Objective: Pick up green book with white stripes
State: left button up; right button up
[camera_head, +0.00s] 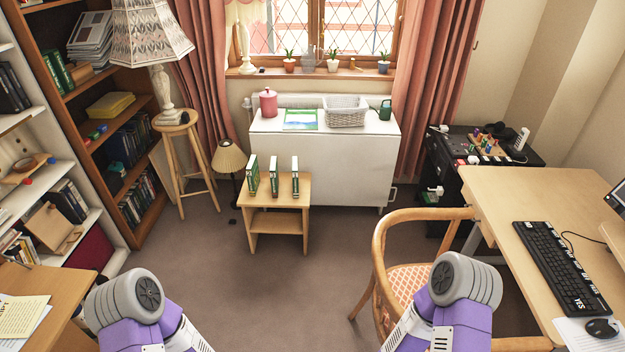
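Three green and white books stand upright and apart on a small wooden side table (258,190) in front of the white cabinet. They are the left book (253,175), the middle book (274,176) and the right book (295,177). They are too small for me to tell which has white stripes. My left and right arms show at the bottom of the view, well short of the side table. Both grippers are out of view.
The carpet (230,270) between my arms and the side table is clear. A wooden chair (385,260) and a desk (500,200) stand on the right. A stool (180,150) with a lamp stands at the left, beside the bookshelf. A small lamp (229,158) is close behind the side table.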

aim_at(295, 173)
jog(key=u, duration=0.35)
jog(key=i, duration=2.2)
jog(key=z, duration=0.65)
